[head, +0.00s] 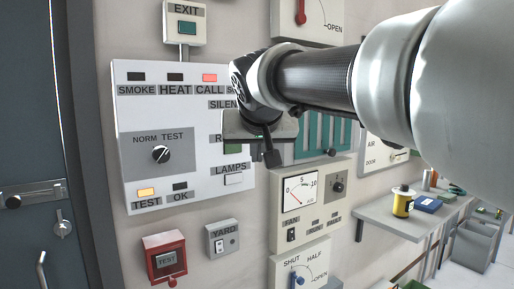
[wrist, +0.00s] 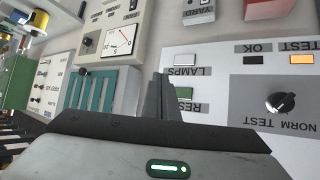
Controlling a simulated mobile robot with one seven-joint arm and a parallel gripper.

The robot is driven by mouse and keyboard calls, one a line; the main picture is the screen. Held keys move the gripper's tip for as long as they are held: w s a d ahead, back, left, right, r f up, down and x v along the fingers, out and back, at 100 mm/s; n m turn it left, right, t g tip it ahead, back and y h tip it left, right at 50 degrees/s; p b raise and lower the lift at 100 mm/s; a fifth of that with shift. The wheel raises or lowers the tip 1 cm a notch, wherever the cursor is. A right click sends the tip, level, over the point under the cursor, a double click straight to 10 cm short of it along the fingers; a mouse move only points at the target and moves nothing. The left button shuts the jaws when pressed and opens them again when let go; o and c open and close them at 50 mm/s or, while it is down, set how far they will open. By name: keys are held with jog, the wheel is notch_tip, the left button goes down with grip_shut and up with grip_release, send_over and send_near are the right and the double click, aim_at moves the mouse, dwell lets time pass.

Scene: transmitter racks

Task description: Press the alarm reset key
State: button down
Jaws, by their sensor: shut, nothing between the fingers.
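The white alarm panel (head: 130,100) hangs on the wall, left of centre in the head view. Its green reset key (head: 232,149) is partly hidden behind my gripper, with only the start of its label showing. In the wrist view, upside down, the green reset key (wrist: 185,93) shows above the partly covered label RESE. My gripper (head: 271,158) is shut and empty, in front of the panel's right edge. In the wrist view its fingertips (wrist: 160,80) appear just left of the reset key. I cannot tell whether they touch anything.
The white lamps key (head: 233,179) is below the reset key. The norm/test knob (head: 161,154) is left. The CALL lamp (head: 210,78) is lit red and the TEST lamp (head: 146,192) amber. A fan gauge panel (head: 311,205) is lower right; a shelf (head: 395,225) juts out further right.

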aim_at(238, 147)
jog(key=shift+w+a+p, duration=0.4)
jog(key=shift+w+a, duration=0.3)
jog(key=shift+w, duration=0.35)
jog(key=shift+w+a+p, duration=0.4)
jog(key=shift+w+a, duration=0.35)
jog(key=shift+w, duration=0.25)
jog(key=shift+w+a+p, duration=0.4)
jog(key=shift+w+a, duration=0.3)
jog(key=shift+w, duration=0.35)
jog(key=shift+w+a, duration=0.25)
jog(key=shift+w, duration=0.1)
jog(key=shift+w+a, duration=0.2)
jog(key=shift+w, duration=0.1)
jog(key=shift+s+d+f, duration=0.1)
dwell(0.5)
jog(key=shift+s+d+b, duration=0.3)
jog(key=shift+s+d, duration=0.05)
jog(key=shift+s, duration=0.2)
jog(key=shift+s+d+b, duration=0.6)
jog(key=shift+s+d, duration=0.1)
jog(key=shift+s, duration=0.35)
jog(key=shift+s+d+b, duration=0.6)
jog(key=shift+s+d, duration=0.1)
jog(key=shift+s, duration=0.3)
